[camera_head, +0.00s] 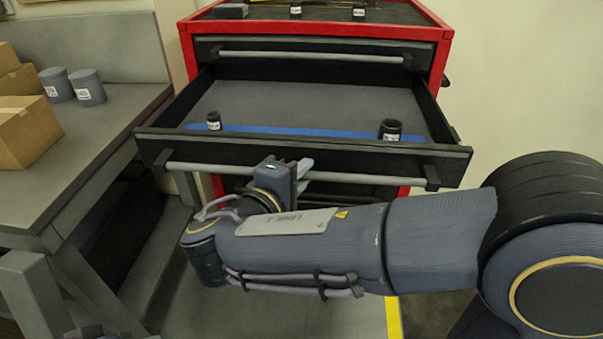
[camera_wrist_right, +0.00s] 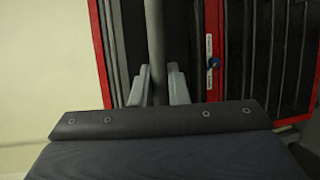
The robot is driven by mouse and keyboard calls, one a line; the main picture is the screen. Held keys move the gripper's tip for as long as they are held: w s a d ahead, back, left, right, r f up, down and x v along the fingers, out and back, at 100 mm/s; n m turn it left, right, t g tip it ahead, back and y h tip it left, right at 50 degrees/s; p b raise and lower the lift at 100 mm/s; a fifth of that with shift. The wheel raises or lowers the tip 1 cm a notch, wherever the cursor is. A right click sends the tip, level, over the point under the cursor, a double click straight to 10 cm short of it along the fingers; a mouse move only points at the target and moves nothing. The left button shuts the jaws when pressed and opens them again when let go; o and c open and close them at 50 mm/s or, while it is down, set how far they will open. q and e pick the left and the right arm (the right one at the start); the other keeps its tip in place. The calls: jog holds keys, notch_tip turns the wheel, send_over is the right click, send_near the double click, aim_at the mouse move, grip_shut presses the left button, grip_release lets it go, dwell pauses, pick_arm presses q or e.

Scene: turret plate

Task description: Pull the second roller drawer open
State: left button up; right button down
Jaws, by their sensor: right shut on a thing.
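The red roller cabinet (camera_head: 442,62) stands ahead with its second drawer (camera_head: 310,103) pulled well out, showing a grey inside with a blue strip. The drawer's grey bar handle (camera_head: 370,176) runs along its front. My right gripper (camera_head: 302,168) is shut on this handle left of its middle; my wrist covers part of the bar. In the right wrist view the bar (camera_wrist_right: 154,35) passes between the two fingers (camera_wrist_right: 160,85).
Two dark sockets, one left (camera_head: 213,121) and one right (camera_head: 390,130), stand in the open drawer. The top drawer (camera_head: 310,52) is closed, and small items lie on the cabinet top. A workbench (camera_head: 95,140) with cardboard boxes (camera_head: 25,130) and grey cups (camera_head: 87,87) stands close at left.

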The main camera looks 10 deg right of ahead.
jog(key=c, duration=1.4)
grip_release()
jog(key=v, duration=0.7)
jog(key=shift+s+a, duration=0.25)
jog(key=shift+s, duration=0.05)
